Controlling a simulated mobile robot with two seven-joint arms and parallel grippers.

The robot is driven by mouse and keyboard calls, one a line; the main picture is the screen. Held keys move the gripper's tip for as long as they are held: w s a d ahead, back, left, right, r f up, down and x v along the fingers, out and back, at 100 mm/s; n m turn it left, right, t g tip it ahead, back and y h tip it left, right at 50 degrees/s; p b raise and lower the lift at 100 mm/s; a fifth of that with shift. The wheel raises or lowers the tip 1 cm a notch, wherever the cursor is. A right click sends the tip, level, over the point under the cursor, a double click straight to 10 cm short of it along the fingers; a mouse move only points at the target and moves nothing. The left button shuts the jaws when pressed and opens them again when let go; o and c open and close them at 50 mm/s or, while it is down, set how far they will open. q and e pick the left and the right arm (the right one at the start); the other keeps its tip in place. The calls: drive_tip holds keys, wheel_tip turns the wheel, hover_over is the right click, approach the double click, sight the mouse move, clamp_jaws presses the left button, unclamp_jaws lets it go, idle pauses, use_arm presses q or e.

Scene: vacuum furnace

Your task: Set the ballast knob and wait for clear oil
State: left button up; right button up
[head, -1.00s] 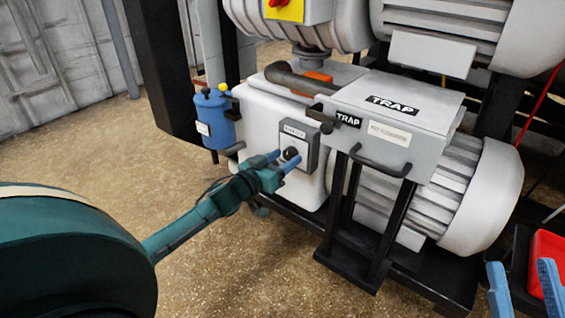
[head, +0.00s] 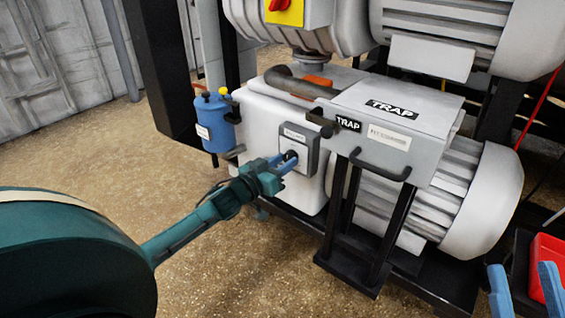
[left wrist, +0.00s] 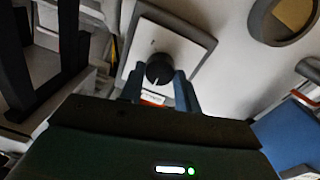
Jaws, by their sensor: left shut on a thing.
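The ballast knob (left wrist: 159,69) is a round black knob with a pale pointer line on a light plate (left wrist: 183,45) in a grey frame. In the head view the knob (head: 291,155) is on the front of the white pump housing. My left gripper (head: 287,162) is shut on it, with a blue finger on each side; the fingers (left wrist: 160,88) also show in the left wrist view and partly cover the plate's lower label. My right gripper (head: 525,290) is at the lower right corner of the head view, its two blue fingers apart and nothing between them.
A grey TRAP box (head: 390,125) with a handle overhangs to the right of the knob. A blue canister (head: 214,125) hangs on the left. A round window (left wrist: 283,18) shows in the left wrist view. A red bin (head: 548,262) stands at the right. The floor at left is clear.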

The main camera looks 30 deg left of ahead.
use_arm(q)
drive_tip(key=shift+r+m+p, duration=0.1)
drive_tip(key=shift+m+p, duration=0.2)
drive_tip(key=shift+p, duration=0.05)
use_arm(e)
drive_tip(key=shift+h, duration=0.3)
use_arm(q)
drive_tip(key=m+p, duration=0.2)
drive_tip(key=shift+r+m+p, duration=0.15)
drive_tip(key=shift+m+p, duration=0.2)
drive_tip(key=shift+m, duration=0.05)
drive_tip(key=shift+m+p, duration=0.35)
drive_tip(key=shift+m, duration=0.05)
drive_tip(key=m+p, duration=0.2)
drive_tip(key=m, duration=0.2)
drive_tip(key=shift+d, duration=0.1)
drive_tip(key=m+p, duration=0.1)
drive_tip(key=m, duration=0.4)
drive_tip(key=shift+y, duration=0.4)
use_arm(e)
drive_tip(key=f+m+g+h, duration=0.1)
drive_tip(key=f, duration=0.1)
drive_tip(key=s+f+m+h, duration=0.1)
drive_tip(key=f+h, duration=0.1)
drive_tip(key=shift+s+d+g, duration=0.1)
drive_tip(key=shift+d+g, duration=0.1)
drive_tip(key=shift+g, duration=0.2)
